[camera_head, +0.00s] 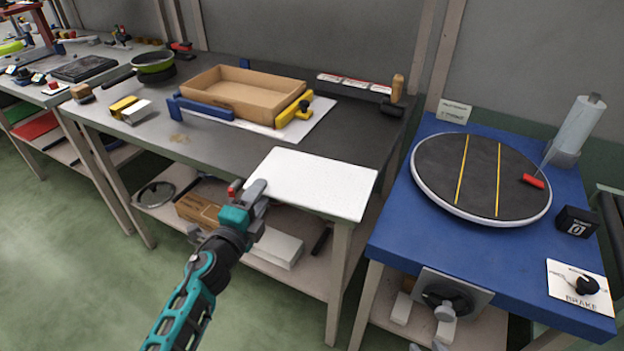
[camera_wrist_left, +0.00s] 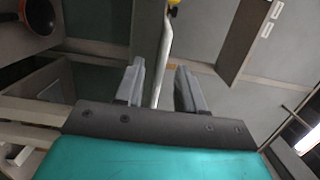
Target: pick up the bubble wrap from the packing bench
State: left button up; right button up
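The bubble wrap appears as a flat white sheet (camera_head: 318,183) at the front right corner of the dark-topped packing bench (camera_head: 225,146), its front edge at or over the bench edge. My left gripper (camera_head: 258,190) is at the sheet's left front edge in the head view. In the left wrist view the sheet (camera_wrist_left: 164,55) shows nearly edge-on as a thin white strip, running between the two grey fingers. The fingers of the left gripper (camera_wrist_left: 158,85) stand apart with gaps on both sides of the strip. My right gripper is not in view.
A green pan (camera_head: 153,62) sits at the back left. A blue table with a round turntable (camera_head: 480,178) stands to the right across a narrow gap.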

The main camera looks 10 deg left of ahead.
pick_arm(q)
jog(key=shift+w, duration=0.1)
jog(key=shift+c, duration=0.7)
grip_shut()
jog(key=shift+r, duration=0.1)
